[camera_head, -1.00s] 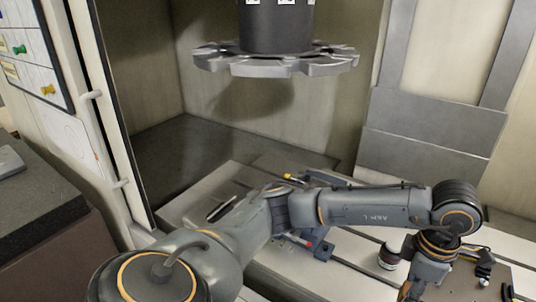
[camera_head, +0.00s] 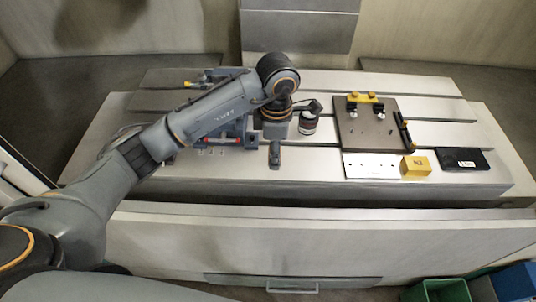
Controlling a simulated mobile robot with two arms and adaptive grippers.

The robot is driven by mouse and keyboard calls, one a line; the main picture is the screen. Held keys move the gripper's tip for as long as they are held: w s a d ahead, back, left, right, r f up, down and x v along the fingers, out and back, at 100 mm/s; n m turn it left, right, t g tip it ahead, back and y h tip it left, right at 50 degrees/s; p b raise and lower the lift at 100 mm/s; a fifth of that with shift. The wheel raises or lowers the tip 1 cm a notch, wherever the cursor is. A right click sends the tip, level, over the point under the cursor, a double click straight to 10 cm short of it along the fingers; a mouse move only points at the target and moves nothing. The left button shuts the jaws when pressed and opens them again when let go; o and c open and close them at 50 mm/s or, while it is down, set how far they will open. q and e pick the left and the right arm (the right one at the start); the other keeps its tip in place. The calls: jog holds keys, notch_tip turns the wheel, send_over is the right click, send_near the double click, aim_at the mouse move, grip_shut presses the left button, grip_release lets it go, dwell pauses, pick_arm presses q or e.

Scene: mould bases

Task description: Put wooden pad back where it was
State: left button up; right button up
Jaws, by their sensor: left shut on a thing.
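I cannot clearly identify a wooden pad anywhere in view. A yellow block marked N3 (camera_head: 416,166) sits at the front right of the table, apart from my gripper. My right gripper is not in view.
A dark square plate (camera_head: 366,128) with yellow-topped clamps lies right of my gripper, with a white plate (camera_head: 370,166) before it. A black flat case (camera_head: 463,160) lies at right. A jar (camera_head: 308,122) stands by my wrist. A green bin (camera_head: 440,290) is below right.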

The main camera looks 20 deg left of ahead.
pick_arm(q)
jog(key=shift+w+a+f, duration=0.3)
jog(key=shift+w+f, duration=0.05)
jog(key=shift+f, duration=0.15)
jog(key=shift+w+a+f, duration=0.25)
jog(key=shift+w+f, duration=0.05)
jog(key=shift+f, duration=0.15)
jog(key=shift+w+a+f+p, duration=0.3)
jog(key=shift+f+p, duration=0.15)
jog(key=shift+f, duration=0.15)
notch_tip(320, 180, down, 3)
jog(key=shift+w+a+p, duration=0.1)
jog(key=shift+a+p, duration=0.05)
jog(key=shift+p, duration=0.9)
jog(key=shift+f, duration=0.3)
jog(key=o, duration=1.1)
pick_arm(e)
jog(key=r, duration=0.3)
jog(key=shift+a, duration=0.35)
